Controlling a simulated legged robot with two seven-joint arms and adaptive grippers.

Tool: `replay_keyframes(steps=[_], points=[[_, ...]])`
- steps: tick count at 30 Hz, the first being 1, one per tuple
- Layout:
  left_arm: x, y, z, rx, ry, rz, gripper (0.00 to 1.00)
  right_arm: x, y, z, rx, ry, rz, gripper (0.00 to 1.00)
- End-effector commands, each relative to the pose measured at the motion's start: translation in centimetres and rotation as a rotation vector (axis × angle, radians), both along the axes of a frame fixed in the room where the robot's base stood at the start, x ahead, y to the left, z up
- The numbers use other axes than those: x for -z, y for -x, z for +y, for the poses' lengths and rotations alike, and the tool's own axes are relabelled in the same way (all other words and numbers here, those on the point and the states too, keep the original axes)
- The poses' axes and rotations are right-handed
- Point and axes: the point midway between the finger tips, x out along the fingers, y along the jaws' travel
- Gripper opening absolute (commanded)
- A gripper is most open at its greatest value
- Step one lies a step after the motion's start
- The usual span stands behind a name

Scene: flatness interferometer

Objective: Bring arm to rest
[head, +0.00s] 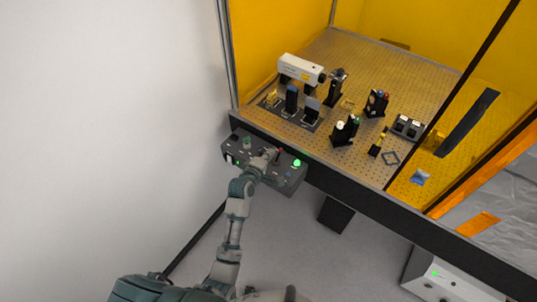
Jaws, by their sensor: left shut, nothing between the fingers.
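My left arm comes up from the bottom of the head view. My left gripper (269,154) is shut and empty, over the dark control box (286,182) at the front edge of the optical table. It is close to a small red control on the box; I cannot tell whether it touches. My right gripper is not in view.
The perforated optical table (360,75) carries a white laser housing (301,68) and several mounts inside yellow panels. A dark frame edge (360,203) runs along the front. A white box (450,280) stands at the lower right. A bare wall (100,120) fills the left.

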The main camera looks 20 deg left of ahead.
Motion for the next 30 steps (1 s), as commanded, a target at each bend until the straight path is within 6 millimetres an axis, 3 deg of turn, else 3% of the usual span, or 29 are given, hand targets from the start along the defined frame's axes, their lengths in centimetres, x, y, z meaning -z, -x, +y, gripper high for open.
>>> replay_keyframes(steps=[19, 22, 23, 26, 29, 30], points=[[-0.6, 0.5, 0.1, 0.0, 0.0, 0.0, 0.0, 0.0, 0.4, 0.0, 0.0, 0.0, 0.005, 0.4], [0.3, 0.6, 0.0, 0.004, -0.015, 0.01, 0.0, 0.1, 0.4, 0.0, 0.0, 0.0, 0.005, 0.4], [1.1, 0.7, -0.1, 0.008, -0.028, 0.019, 0.0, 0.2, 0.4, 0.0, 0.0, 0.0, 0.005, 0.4], [5.8, 1.3, -0.4, 0.036, -0.103, 0.075, 0.0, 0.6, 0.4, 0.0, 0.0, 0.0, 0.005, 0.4], [13.2, 2.9, -0.8, 0.09, -0.229, 0.155, 0.0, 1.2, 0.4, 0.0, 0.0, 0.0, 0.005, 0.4], [16.6, 4.0, -0.9, 0.119, -0.287, 0.194, 0.0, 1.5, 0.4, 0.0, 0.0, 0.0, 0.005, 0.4]])
